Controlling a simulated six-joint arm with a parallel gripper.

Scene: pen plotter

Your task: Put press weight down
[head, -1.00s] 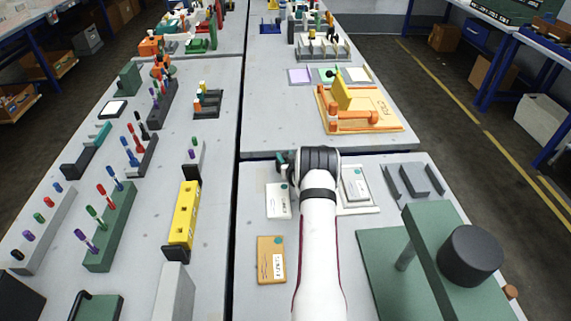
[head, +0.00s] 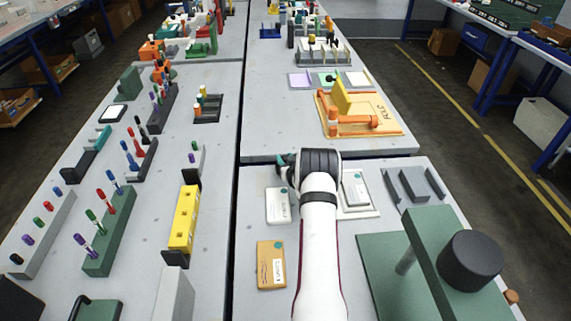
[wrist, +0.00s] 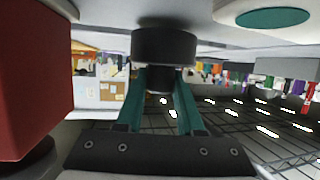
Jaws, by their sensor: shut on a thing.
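In the wrist view, my gripper (wrist: 158,95) has its two teal fingers closed about the narrow neck of a dark round piece, the press weight (wrist: 165,47). The weight's wider black disc shows just beyond the fingertips, against a grey surface. I cannot tell whether it touches that surface.
A green press (head: 425,250) with a large dark cylinder (head: 471,260) stands at the right. A white card (head: 279,206) and an orange card (head: 271,265) lie left of my arm. A white framed pad (head: 355,187) lies close right. In the wrist view, a large red shape (wrist: 35,80) fills the left.

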